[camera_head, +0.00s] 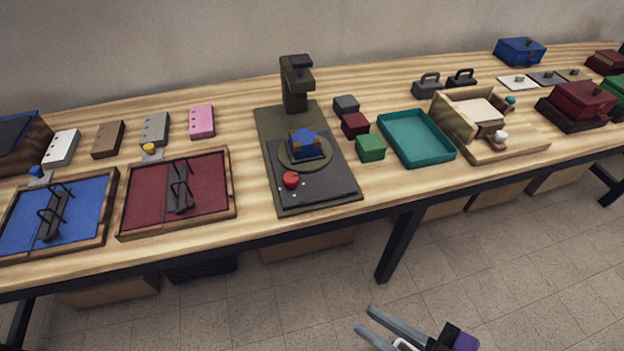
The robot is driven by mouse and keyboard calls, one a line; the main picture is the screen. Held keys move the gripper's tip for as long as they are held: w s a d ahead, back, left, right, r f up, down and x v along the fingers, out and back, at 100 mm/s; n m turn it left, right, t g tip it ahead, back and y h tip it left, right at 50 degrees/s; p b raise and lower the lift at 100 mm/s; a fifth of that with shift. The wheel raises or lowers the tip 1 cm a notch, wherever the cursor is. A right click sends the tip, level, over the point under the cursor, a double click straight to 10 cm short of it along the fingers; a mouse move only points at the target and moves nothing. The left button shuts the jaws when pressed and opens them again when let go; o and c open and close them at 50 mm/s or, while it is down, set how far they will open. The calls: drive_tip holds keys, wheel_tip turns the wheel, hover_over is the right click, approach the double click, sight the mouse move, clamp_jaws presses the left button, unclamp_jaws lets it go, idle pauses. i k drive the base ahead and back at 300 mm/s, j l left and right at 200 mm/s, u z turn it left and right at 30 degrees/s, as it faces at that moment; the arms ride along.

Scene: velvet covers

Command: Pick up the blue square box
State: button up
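A small blue box (307,146) with tan corner pieces sits on a round plate on the dark machine base (264,125), at the middle of the table. A larger blue box (520,52) with a lid and a small clasp stands at the back right of the table. The picture does not settle which of the two is the blue square box. My gripper (364,319) shows at the bottom, in front of and below the table edge, far from both boxes. Its two grey fingers are apart with nothing seen between them.
A red knob (291,179) is on the machine base. A green box (370,147), a dark red box (355,124) and a teal tray (440,149) lie right of it. Blue (99,243) and red (228,205) framed trays are left. A table leg (399,246) stands below.

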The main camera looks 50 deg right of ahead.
sight(306, 143)
drive_tip(key=i+j+z, duration=0.3)
drive_tip(key=j, duration=0.35)
drive_tip(key=i+j+z, duration=0.2)
drive_tip(key=j, duration=0.2)
drive_tip(key=z, duration=1.15)
